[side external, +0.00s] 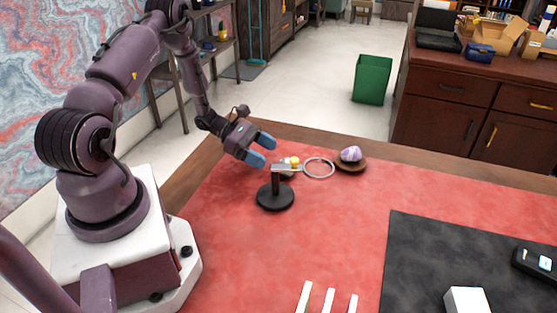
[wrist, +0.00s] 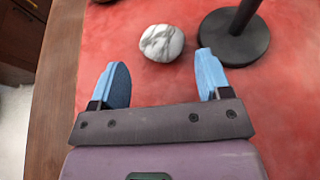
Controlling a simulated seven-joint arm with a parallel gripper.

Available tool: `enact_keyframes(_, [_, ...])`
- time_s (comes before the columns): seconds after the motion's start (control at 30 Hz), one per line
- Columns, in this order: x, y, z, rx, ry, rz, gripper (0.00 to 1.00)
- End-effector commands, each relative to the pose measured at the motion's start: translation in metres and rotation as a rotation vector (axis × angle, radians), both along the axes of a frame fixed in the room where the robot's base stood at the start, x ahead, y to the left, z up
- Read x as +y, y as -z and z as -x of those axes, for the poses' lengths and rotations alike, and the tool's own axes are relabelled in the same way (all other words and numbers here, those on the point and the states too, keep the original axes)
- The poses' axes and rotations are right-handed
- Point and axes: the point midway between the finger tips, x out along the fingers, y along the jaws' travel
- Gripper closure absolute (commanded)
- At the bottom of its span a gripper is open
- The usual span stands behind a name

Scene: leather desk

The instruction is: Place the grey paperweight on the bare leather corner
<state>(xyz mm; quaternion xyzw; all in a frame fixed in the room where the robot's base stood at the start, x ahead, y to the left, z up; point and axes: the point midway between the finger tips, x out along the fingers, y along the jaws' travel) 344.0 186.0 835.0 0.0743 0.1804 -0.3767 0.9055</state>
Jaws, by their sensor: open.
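The grey paperweight, a rounded white-and-grey marbled stone (wrist: 162,43), lies on the red leather just beyond my fingertips in the wrist view, between their lines. In the side view it is mostly hidden behind the stand's arm. My gripper (side external: 264,149) is open and empty, tilted down above the leather near the desk's far edge; its two blue fingers also show in the wrist view (wrist: 157,78). The red leather (side external: 250,235) has a bare stretch at the front left; I cannot tell which corner is meant.
A black stand (side external: 275,196) with a ring (side external: 319,168) stands close to the paperweight; its round base (wrist: 233,37) is at right in the wrist view. A purple stone (side external: 351,154) sits on a wooden dish (side external: 352,167).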

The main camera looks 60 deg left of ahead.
Motion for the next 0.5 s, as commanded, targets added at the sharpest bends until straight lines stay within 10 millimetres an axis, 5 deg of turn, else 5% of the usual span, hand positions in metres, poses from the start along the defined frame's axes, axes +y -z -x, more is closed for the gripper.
enact_keyframes(0.3, [0.036, -0.021, 0.035, -0.001, -0.002, -0.001, 0.29])
enact_keyframes(0.5, [0.033, -0.041, 0.035, -0.012, 0.068, -0.047, 0.29])
